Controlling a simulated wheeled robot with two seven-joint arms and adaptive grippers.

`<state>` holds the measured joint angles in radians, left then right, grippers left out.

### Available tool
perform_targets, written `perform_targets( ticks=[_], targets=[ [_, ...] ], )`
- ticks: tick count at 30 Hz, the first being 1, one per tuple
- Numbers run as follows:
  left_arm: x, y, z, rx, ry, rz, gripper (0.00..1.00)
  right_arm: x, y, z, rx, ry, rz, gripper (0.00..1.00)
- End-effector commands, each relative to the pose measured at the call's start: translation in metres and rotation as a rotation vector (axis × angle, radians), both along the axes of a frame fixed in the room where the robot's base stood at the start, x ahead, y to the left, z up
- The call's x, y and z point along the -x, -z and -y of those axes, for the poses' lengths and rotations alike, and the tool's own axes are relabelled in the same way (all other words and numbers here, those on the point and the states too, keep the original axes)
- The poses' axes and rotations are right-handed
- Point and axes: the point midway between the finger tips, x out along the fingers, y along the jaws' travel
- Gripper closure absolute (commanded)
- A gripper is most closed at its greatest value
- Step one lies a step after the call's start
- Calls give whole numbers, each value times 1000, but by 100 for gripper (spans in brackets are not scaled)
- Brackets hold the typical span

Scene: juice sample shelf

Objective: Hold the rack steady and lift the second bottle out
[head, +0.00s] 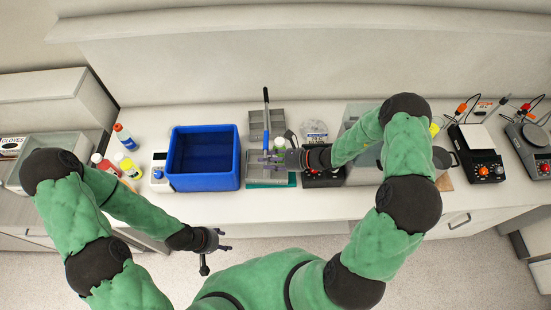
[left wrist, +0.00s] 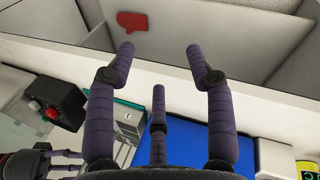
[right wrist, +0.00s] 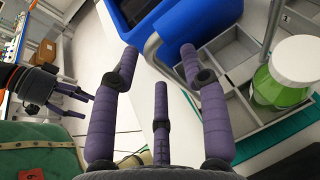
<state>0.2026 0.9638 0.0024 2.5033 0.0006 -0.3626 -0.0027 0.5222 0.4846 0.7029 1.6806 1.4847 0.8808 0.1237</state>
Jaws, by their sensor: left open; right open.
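My right gripper (head: 266,159) is open over the front of the rack. My left gripper (head: 222,240) is open and empty, in front of the counter, away from the rack.
A blue bin (head: 238,160) stands left of the rack. Several bottles (head: 129,166) and a white device (head: 159,172) stand further left. A black device (head: 323,178) stands just right of the rack, with more instruments (head: 480,150) at far right. The counter's front strip is clear.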

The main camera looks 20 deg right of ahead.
Motion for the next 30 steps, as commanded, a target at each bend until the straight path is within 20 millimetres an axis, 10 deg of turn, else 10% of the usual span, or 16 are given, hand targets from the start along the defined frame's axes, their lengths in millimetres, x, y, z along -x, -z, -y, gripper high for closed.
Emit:
perform_targets(
  ticks=[9,14,30],
  targets=[
    [0,0,0,0,0,0,46,-1,1,-1,0,0,0,58],
    [0,0,0,0,0,0,46,-1,1,-1,0,0,0,100],
    [-29,-3,-11,0,-97,21,34,-1,1,-1,0,0,0,100]
  ],
)
